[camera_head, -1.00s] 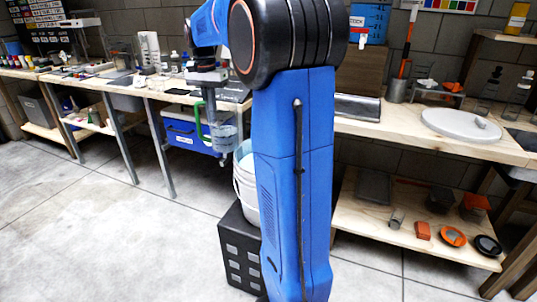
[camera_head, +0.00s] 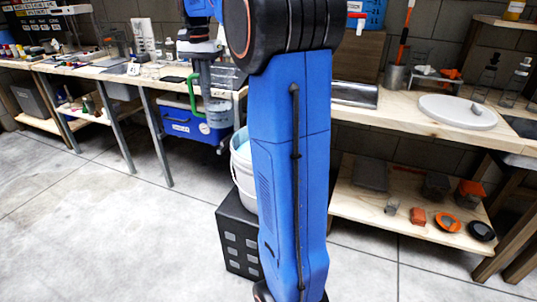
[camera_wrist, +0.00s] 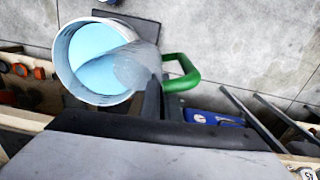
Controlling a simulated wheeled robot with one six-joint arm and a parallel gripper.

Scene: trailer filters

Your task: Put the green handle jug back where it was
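The clear jug with a green handle (camera_head: 217,113) hangs in the air in front of the left workbench, roughly upright. My gripper (camera_head: 205,82) is above it in the head view, its fingers reaching down to the jug. In the wrist view the jug (camera_wrist: 133,68) shows from above, with its green handle (camera_wrist: 184,74) to the right. My dark gripper fingers (camera_wrist: 160,100) are closed at the jug's handle side. The exact grip contact is partly hidden. The jug overlaps the rim of a white bucket holding light blue liquid (camera_wrist: 88,62); the height gap is unclear.
The white bucket (camera_head: 241,178) stands on a black crate (camera_head: 236,243), partly behind my arm. A blue cooler (camera_head: 180,122) sits under the left workbench (camera_head: 148,80). The right workbench (camera_head: 400,105) carries a round white disc (camera_head: 445,108). The grey floor (camera_head: 120,230) at left is clear.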

